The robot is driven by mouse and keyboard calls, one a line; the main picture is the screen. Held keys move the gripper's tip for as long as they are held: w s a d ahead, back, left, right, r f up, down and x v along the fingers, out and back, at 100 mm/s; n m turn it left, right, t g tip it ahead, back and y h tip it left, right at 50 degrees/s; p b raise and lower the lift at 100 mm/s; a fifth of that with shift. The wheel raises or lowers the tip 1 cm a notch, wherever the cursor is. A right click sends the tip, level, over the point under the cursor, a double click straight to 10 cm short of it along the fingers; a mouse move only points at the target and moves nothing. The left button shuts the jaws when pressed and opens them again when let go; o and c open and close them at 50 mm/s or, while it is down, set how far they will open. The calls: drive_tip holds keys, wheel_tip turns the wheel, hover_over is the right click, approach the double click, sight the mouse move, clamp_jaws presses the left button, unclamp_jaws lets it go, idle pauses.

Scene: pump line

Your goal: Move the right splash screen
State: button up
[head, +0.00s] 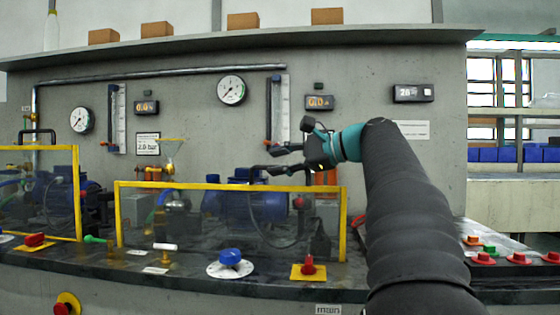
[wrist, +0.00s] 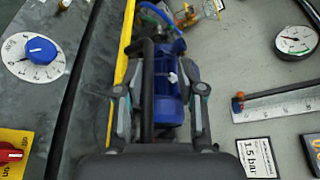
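The right splash screen (head: 160,185) is a clear panel in a yellow frame, standing upright at the bench front before a blue pump (head: 266,210). Its yellow top rail (wrist: 124,62) runs down the wrist view, left of centre. A black bar handle (wrist: 148,95) beside that rail lies between my fingers, nearer the left one. My gripper (head: 270,160) is above the screen's top rail in the head view. In the wrist view my gripper (wrist: 157,92) has its fingers wide apart, with visible gaps to the bar. The blue pump (wrist: 168,85) shows beyond them.
The left splash screen (head: 78,190), with a black handle (head: 37,132), stands to the left. In front are a blue dial (head: 230,257), a red knob (head: 308,266) and a white-handled valve (head: 165,247). Gauges and displays line the wall behind.

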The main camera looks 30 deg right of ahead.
drive_tip(key=shift+r, duration=0.15)
drive_tip(key=p+v, duration=0.6)
drive_tip(key=v, duration=1)
idle(1.5)
drive_tip(key=shift+r, duration=0.1)
idle(0.5)
